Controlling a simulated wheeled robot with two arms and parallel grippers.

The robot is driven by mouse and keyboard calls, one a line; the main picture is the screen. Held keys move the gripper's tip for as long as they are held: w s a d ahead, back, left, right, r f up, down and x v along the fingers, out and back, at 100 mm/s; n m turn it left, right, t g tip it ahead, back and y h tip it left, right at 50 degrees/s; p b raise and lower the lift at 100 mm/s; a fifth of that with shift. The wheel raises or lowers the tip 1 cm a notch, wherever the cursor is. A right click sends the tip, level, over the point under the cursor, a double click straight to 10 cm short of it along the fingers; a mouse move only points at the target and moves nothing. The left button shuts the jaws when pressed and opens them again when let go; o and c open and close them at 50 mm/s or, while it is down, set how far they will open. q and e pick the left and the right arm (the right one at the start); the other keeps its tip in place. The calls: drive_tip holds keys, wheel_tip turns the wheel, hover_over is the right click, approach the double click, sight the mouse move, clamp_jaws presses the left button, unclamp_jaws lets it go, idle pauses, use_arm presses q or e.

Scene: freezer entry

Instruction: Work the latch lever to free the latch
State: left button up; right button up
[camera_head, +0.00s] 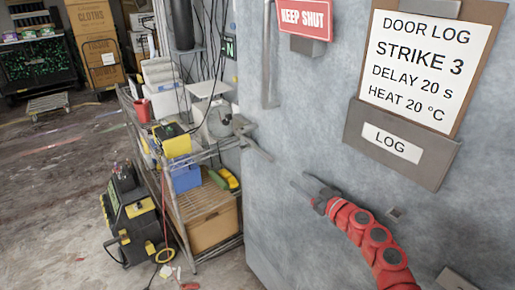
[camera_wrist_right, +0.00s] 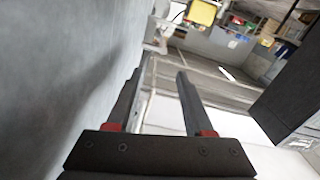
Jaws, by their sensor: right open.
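The latch lever (camera_head: 257,148) is a grey metal bar on a latch at the left edge of the grey freezer door (camera_head: 300,120). It slants down to the right in the head view. My right gripper (camera_head: 300,190) is in front of the door, to the right of and lower than the lever. It is open, with a visible gap to the lever. In the right wrist view, the two dark fingers of the right gripper (camera_wrist_right: 158,82) stand apart beside the door's grey face (camera_wrist_right: 50,90). I cannot pick out the lever clearly there. My left gripper is not in view.
A door log board (camera_head: 425,75) and a red "KEEP SHUT" sign (camera_head: 305,18) are on the door. A wire shelf cart (camera_head: 180,185) with boxes and tools stands left of the door. A black and yellow machine (camera_head: 133,218) is on the floor. Floor at far left is mostly clear.

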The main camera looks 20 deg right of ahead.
sight(269, 156)
drive_tip(key=p+x, duration=0.1)
drive_tip(key=x, duration=1.4)
drive_tip(key=shift+w+p, duration=0.1)
drive_tip(key=shift+p, duration=0.25)
drive_tip(key=shift+w+a+f, duration=0.1)
drive_tip(key=shift+w, duration=0.25)
drive_tip(key=shift+w+a, duration=0.35)
drive_tip(key=shift+w, duration=0.2)
clamp_jaws()
drive_tip(key=shift+r, duration=0.25)
